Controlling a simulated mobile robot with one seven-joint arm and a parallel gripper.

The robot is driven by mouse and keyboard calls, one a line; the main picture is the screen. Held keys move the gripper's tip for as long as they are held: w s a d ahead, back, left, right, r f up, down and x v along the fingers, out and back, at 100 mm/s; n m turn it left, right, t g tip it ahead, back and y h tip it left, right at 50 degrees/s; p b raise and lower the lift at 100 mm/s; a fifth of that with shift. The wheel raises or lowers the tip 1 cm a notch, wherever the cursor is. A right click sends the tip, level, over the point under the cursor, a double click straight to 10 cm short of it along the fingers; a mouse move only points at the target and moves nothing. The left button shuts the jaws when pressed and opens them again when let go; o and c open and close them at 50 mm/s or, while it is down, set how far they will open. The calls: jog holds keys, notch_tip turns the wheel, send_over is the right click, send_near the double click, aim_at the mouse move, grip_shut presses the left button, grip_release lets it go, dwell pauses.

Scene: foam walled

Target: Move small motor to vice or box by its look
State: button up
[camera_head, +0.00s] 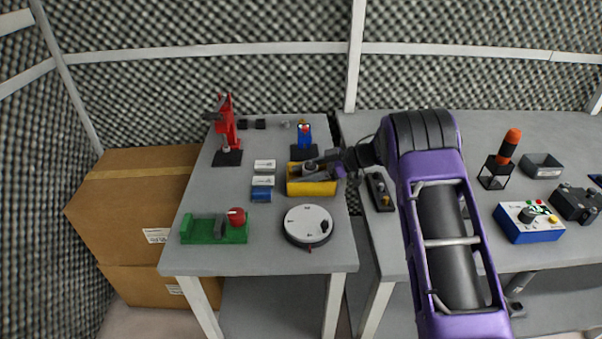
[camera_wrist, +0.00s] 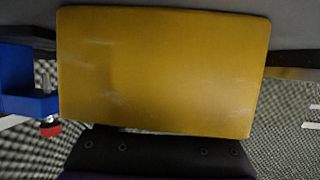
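My gripper (camera_head: 318,166) is at the yellow box (camera_head: 312,188) on the left table, at its back right edge; I cannot tell whether it is inside the rim. A large plain yellow face (camera_wrist: 160,70), likely this box, fills most of the wrist view, and my fingers do not show there. A blue device (camera_head: 305,134) on a dark base stands behind the box; its blue body also shows in the wrist view (camera_wrist: 25,85), with a red knob. A green vice-like fixture (camera_head: 205,229) with a red round part is front left. I cannot make out the small motor for certain.
Two pale blocks (camera_head: 264,166) and a blue cylinder (camera_head: 261,195) lie left of the box. A white round dial (camera_head: 308,225) is in front of it. A red press (camera_head: 227,128) stands back left. The right table (camera_head: 480,235) holds a blue control box (camera_head: 528,224).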

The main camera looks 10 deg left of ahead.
jog(key=shift+r, duration=0.1)
jog(key=shift+w+d+r, duration=0.1)
jog(key=shift+d+r, duration=0.15)
jog(key=shift+d, duration=0.05)
jog(key=p+v, duration=0.1)
jog(key=v, duration=1)
jog(key=shift+d, duration=0.15)
